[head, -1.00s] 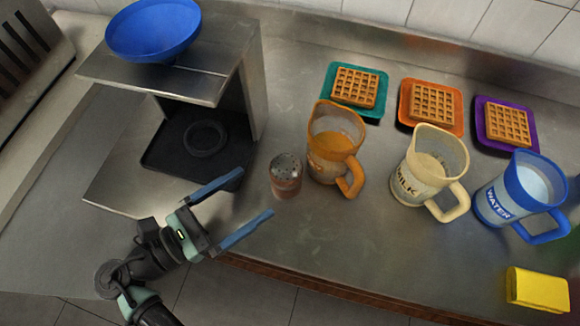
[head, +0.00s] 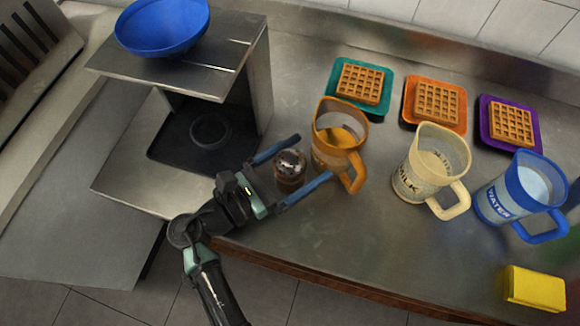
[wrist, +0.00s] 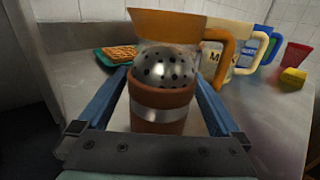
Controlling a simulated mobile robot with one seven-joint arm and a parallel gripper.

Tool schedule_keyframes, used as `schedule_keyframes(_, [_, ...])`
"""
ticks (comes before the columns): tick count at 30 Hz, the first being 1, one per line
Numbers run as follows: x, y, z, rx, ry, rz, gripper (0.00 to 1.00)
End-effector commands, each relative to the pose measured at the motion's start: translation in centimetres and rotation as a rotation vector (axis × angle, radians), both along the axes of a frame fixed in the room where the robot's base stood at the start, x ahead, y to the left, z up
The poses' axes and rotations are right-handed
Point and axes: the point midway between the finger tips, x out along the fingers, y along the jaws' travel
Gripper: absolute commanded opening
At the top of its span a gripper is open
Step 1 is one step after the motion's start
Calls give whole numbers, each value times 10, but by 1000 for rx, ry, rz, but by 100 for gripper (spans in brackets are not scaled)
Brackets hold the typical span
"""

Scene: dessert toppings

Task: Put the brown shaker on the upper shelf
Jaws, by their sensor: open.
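The brown shaker (head: 290,172) stands upright on the steel counter. It has a perforated silver dome top and a brown body with a silver band, clear in the wrist view (wrist: 160,105). My gripper (head: 314,157) is open, with one blue finger on each side of the shaker. In the wrist view the shaker fills the space between the fingers, with small gaps beside it. The steel shelf unit (head: 180,65) stands to the left, and its upper shelf holds a blue bowl (head: 162,24) toward the back left.
An orange jug (head: 330,150) stands right behind the shaker, close to my right finger. A cream milk jug (head: 425,180), a blue water jug (head: 515,195) and a yellow sponge (head: 536,288) are farther right. Waffles on coloured plates lie at the back. The upper shelf's front right is clear.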

Motion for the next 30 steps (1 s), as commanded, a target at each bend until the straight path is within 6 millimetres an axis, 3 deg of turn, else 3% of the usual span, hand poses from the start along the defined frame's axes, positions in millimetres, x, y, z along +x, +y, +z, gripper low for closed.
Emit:
schedule_keyframes(3, [0,0,0,0,0,0,96])
schedule_keyframes(18, [0,1,0,0,0,0,6])
schedule_keyframes(20, [0,1,0,0,-1,0,0])
schedule_keyframes(30, [1,-2,5,0,-1,-1,0])
